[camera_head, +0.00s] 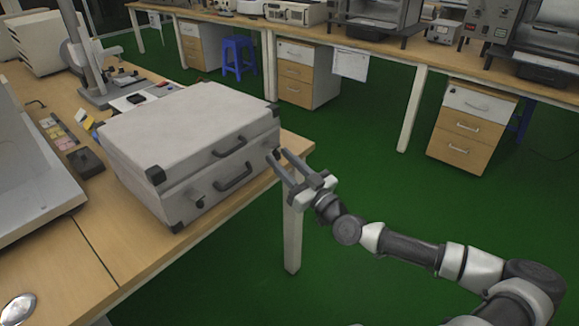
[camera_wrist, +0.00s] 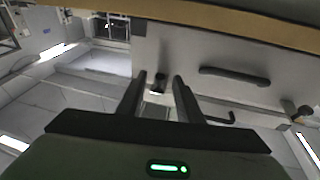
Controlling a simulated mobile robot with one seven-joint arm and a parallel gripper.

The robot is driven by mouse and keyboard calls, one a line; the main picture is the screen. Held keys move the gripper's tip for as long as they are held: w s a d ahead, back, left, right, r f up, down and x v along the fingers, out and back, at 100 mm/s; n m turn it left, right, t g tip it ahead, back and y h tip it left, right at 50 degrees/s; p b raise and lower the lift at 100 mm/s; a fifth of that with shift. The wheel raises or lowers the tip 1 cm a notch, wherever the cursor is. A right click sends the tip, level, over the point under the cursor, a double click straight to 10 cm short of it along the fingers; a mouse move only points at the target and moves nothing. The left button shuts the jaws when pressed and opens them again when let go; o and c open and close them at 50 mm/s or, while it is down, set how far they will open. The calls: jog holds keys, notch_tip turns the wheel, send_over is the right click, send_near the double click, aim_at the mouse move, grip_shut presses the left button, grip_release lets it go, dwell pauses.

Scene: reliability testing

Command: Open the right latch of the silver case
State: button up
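The closed silver case (camera_head: 175,135) lies on the wooden table in the head view, its front with two dark handles facing my arm. The wrist view shows the case front (camera_wrist: 205,50) upside down, with a handle (camera_wrist: 235,76). The right latch (camera_wrist: 160,78) is a small dark and light piece seen between my fingertips. In the head view my fingers largely hide that spot. The left latch (camera_head: 198,201) is near the case's left front. My gripper (camera_head: 279,153) is open at the case's right front end, fingers apart (camera_wrist: 160,80). I cannot tell whether it touches the latch.
The table (camera_head: 150,255) has its front edge just below the case. A microscope-like stand (camera_head: 88,60) is behind the case, and a small dark box (camera_head: 86,162) is to its left. Green floor (camera_head: 350,190) is open to the right. A blue stool (camera_head: 238,55) stands farther back.

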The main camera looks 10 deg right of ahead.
jog(key=v, duration=1.7)
jog(key=shift+d, duration=0.2)
jog(key=shift+s, duration=0.1)
